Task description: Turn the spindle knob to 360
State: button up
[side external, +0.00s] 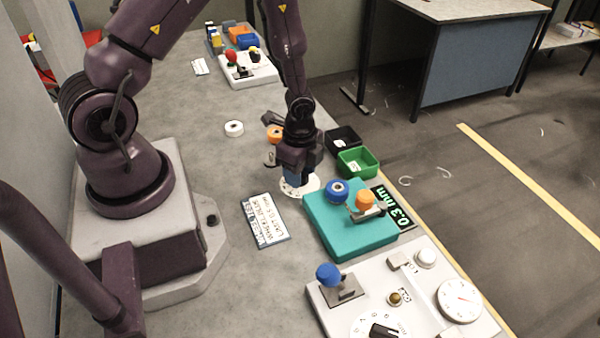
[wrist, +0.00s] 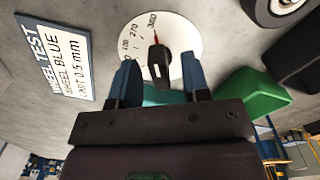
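The spindle's white dial (wrist: 185,35) carries printed numbers, including 270 and one near the top that reads like 360. The black spindle knob (wrist: 158,66) stands at the dial's middle, with a red pointer (wrist: 155,36) aimed close to that top number. My gripper (wrist: 158,62) has its two blue fingers on either side of the knob, with a visible gap on both sides. In the side view, my gripper (side external: 297,176) reaches down over the dial (side external: 306,187); the knob is hidden there.
A teal block (side external: 345,238) with a blue wheel (side external: 337,191) and an orange knob (side external: 365,201) stands close by. Green (side external: 357,162) and black (side external: 343,140) bins are near the table edge. A wheel-test card (side external: 265,220) lies flat. A control panel (side external: 410,280) is in front.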

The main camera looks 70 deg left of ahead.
notch_tip(320, 180, up, 7)
jog(key=shift+f, duration=0.1)
dwell(0.5)
jog(key=shift+o, duration=0.2)
dwell(1.1)
